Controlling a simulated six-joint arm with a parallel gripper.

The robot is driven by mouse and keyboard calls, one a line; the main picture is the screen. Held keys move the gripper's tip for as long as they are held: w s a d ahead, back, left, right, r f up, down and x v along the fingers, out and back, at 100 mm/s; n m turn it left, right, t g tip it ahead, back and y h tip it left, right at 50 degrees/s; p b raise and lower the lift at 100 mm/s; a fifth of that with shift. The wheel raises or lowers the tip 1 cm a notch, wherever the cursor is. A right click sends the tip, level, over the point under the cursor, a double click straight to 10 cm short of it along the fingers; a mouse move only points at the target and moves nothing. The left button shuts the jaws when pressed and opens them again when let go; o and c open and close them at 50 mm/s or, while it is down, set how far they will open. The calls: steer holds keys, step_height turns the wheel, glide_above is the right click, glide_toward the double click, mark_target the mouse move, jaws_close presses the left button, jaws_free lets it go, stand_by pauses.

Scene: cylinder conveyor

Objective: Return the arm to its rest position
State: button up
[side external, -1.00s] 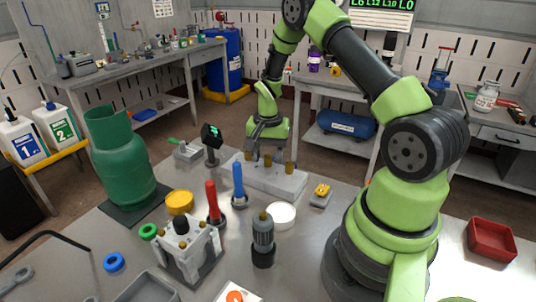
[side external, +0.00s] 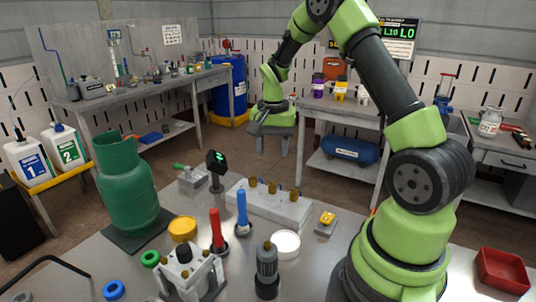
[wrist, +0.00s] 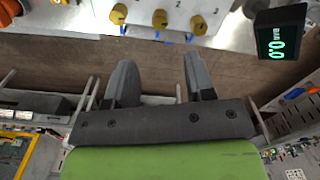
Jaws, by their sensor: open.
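My gripper (side external: 271,150) is raised in the air behind and above the grey block, clear of it. In the wrist view its two dark fingers (wrist: 157,62) are spread apart with nothing between them. The grey block (side external: 264,205) lies on the metal table. Three brass cylinders (side external: 272,188) stand in a row on the block. They also show at the top of the wrist view (wrist: 160,18), beyond the fingertips.
A small digital display (side external: 215,160) stands left of the block and reads 0.0 in the wrist view. A green gas cylinder (side external: 127,190), red and blue handles (side external: 242,212), a white round dish (side external: 286,243) and a red tray (side external: 502,271) occupy the table.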

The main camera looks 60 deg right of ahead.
steer(key=s+a+r+n+t, duration=0.1)
steer(key=a+r+n+t, duration=0.15)
steer(key=a+r, duration=0.55)
steer(key=s+a+r+n+t+y, duration=0.1)
steer(key=s+a+r+n+t, duration=0.1)
steer(key=s+a+r+n, duration=0.2)
steer(key=s+a+r+n+t+y, duration=0.1)
steer(key=s+a+r, duration=0.4)
steer(key=s, duration=0.5)
steer(key=a+n+t, duration=0.1)
steer(key=a+n, duration=0.1)
steer(key=shift+s+a+n+t, duration=0.15)
steer(key=shift+s+n+t, duration=0.2)
steer(key=shift+r, duration=0.15)
